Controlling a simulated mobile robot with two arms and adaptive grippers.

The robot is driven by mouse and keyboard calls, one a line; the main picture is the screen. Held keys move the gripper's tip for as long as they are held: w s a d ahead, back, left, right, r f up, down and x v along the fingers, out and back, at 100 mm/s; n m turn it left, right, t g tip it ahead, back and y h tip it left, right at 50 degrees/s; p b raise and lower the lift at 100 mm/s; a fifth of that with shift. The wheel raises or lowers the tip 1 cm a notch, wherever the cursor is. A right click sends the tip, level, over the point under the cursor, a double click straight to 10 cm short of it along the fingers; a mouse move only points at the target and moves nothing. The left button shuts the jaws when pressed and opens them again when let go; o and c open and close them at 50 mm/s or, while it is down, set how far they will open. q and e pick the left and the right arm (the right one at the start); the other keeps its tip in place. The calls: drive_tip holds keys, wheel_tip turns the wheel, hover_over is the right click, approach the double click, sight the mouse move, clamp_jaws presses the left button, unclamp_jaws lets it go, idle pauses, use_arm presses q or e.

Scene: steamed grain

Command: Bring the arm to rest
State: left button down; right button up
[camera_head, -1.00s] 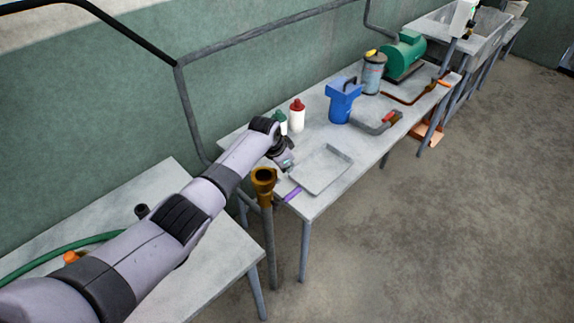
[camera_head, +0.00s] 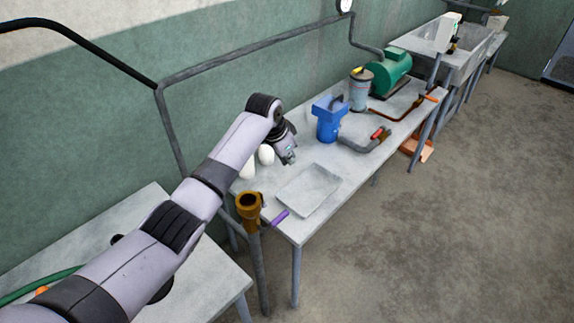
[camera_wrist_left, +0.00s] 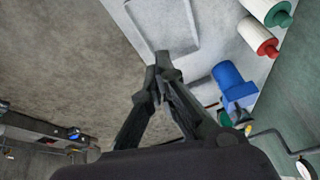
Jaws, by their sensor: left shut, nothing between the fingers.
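My left arm reaches in from the left in the head view, and its left gripper (camera_head: 288,155) hangs above the far workbench (camera_head: 290,230), between the tray and the white bottles. The left wrist view shows its two dark fingers (camera_wrist_left: 162,72) shut together with nothing between them. A shallow grey tray (camera_head: 308,190) lies on the bench below and in front of the gripper. The two white bottles (camera_head: 266,155) are partly hidden behind the arm; the wrist view shows a red-capped bottle (camera_wrist_left: 257,36) and a green-capped bottle (camera_wrist_left: 268,10). My right gripper is not in view.
A brown-topped post (camera_head: 250,207) stands between two tables. A purple object (camera_head: 281,217) lies by the tray.

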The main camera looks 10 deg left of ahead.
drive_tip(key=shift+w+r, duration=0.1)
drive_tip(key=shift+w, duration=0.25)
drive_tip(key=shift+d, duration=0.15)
